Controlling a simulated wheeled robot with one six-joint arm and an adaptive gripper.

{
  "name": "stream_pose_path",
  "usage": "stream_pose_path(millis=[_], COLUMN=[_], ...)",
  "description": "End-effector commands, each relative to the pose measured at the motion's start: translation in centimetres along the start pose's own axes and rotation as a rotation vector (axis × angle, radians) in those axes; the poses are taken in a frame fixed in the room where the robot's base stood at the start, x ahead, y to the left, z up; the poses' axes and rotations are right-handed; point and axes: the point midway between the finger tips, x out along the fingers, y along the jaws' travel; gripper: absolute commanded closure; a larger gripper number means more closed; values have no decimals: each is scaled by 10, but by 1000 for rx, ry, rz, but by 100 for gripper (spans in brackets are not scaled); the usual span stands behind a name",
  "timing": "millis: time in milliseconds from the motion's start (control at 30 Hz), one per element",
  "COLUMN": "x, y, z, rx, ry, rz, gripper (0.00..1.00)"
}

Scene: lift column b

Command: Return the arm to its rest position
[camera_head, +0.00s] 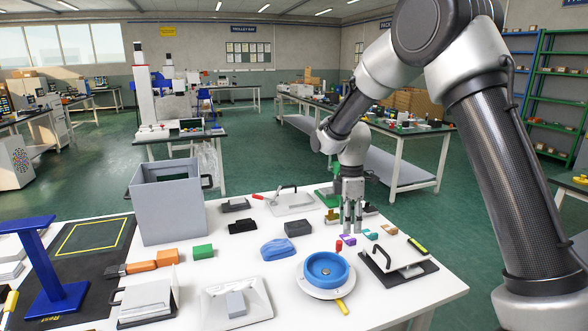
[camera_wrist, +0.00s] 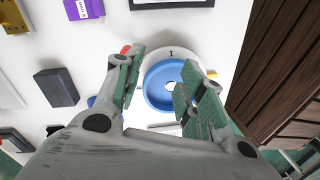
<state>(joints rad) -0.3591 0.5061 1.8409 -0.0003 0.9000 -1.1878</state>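My arm comes in from the right of the head view and reaches over the white table (camera_head: 215,258). My gripper (camera_head: 352,228) points down above the far right part of the table, behind the blue round dish (camera_head: 342,272) on its white base. In the wrist view the fingers of my gripper (camera_wrist: 160,82) stand apart with nothing between them. The blue dish (camera_wrist: 152,92) shows beyond and below the fingertips, apart from them as far as I can tell. A small red piece (camera_wrist: 126,48) shows beside the left finger.
A grey bin (camera_head: 168,210), a blue stand (camera_head: 48,270), and a black-based plate with a handle (camera_head: 400,268) stand on the table. A purple block (camera_head: 347,239), dark block (camera_head: 298,228) and green block (camera_head: 203,251) lie around.

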Motion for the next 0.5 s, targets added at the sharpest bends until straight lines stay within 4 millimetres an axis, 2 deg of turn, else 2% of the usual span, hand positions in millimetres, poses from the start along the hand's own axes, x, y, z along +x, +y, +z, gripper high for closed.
stream_pose_path(millis=[300,500], x=[-71,-107], y=[-119,-206], z=[81,135], rx=[847,1262], ry=[28,117], rz=[17,76], gripper=[60,60])
